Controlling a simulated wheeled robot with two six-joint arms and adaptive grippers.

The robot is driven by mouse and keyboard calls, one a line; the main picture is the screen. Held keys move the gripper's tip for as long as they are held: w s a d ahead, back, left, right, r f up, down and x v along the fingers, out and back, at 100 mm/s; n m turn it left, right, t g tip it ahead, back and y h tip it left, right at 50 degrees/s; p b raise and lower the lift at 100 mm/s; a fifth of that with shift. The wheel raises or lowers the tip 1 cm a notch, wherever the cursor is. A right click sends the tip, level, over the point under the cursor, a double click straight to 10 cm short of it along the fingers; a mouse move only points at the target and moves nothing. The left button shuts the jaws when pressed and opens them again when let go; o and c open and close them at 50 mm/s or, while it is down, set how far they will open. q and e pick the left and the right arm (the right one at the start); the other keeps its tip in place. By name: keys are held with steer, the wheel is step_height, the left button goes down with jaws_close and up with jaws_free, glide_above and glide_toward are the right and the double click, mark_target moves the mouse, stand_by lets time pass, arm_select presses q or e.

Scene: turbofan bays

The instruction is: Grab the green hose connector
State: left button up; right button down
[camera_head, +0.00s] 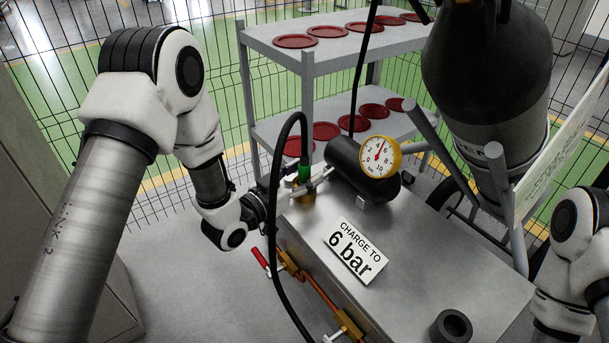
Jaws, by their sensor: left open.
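The green hose connector (305,170) stands upright at the end of a black hose (284,138), which arches over it. It sits over a brass fitting (303,190) on the grey box. My left gripper (308,184) is open and reaches in from the left, with its fingers at the height of the connector's lower end and the fitting. The fingers overlap this area in the picture, and I cannot tell whether they touch it. My right arm shows at the right edge, but its gripper is out of view.
A black cylinder with a yellow-rimmed gauge (381,157) lies just right of the connector. A "CHARGE TO 6 bar" sign (355,251) is on the box top (420,235). A red-handled valve (260,260) and copper pipe run along the box's left side. A shelf (270,43) stands behind.

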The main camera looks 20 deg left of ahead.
arm_select(q)
steer(key=shift+w+d, duration=0.1)
steer(key=shift+w, duration=0.05)
jaws_close()
